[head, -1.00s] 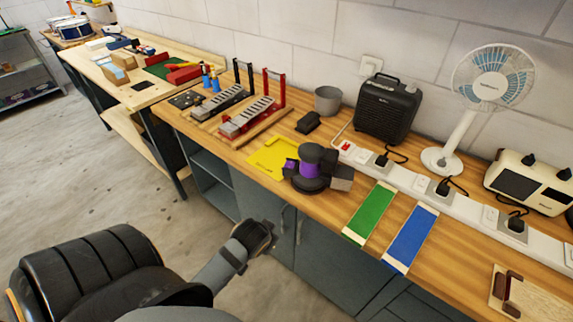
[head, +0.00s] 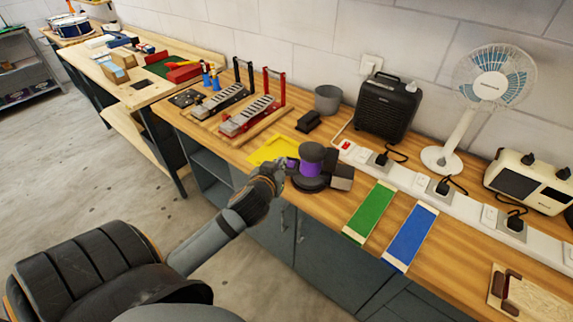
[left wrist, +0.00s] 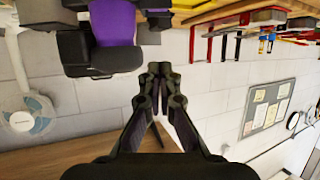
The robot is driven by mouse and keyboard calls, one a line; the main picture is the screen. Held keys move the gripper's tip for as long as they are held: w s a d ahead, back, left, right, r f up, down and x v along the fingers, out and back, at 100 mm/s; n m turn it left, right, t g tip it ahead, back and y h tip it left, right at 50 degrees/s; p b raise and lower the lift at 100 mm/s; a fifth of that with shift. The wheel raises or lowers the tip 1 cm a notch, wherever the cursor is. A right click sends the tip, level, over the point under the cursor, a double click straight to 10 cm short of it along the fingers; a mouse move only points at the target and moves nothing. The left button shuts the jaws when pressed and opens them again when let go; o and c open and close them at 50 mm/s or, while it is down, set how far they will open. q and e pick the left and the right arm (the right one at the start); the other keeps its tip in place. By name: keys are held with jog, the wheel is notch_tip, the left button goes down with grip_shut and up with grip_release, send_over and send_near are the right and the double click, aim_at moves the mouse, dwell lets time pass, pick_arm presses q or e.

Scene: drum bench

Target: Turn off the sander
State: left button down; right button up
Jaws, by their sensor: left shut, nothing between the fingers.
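The sander (head: 311,168), black and purple with a dark box on its right side, sits on the wooden bench near the front edge. My left gripper (head: 279,168) is shut and empty, just left of the sander and close to it. I cannot tell from the head view whether they touch. The left wrist view is upside down; there the sander (left wrist: 112,42) is at the upper left, beside the shut fingertips (left wrist: 159,70), with a gap showing. The sander's switch cannot be made out. My right gripper is not in view.
A yellow sheet (head: 268,150) lies behind the gripper. Green (head: 370,212) and blue (head: 411,237) strips lie right of the sander. A white power strip (head: 405,179) with plugs, a black heater (head: 387,107) and a fan (head: 440,160) stand behind. Clamps (head: 250,118) stand to the left.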

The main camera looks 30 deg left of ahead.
pick_arm(q)
jog(key=p, duration=0.1)
send_over(290, 164)
jog(key=s, duration=0.2)
jog(key=f, duration=0.2)
jog(key=shift+s+d+f, duration=0.15)
jog(key=shift+d+f, duration=0.05)
jog(key=shift+f, duration=0.1)
jog(key=f, duration=0.3)
jog(key=shift+s, duration=0.2)
jog(key=shift+s+d+f+p, duration=0.15)
jog(key=shift+f+p, duration=0.15)
jog(key=shift+f, duration=0.25)
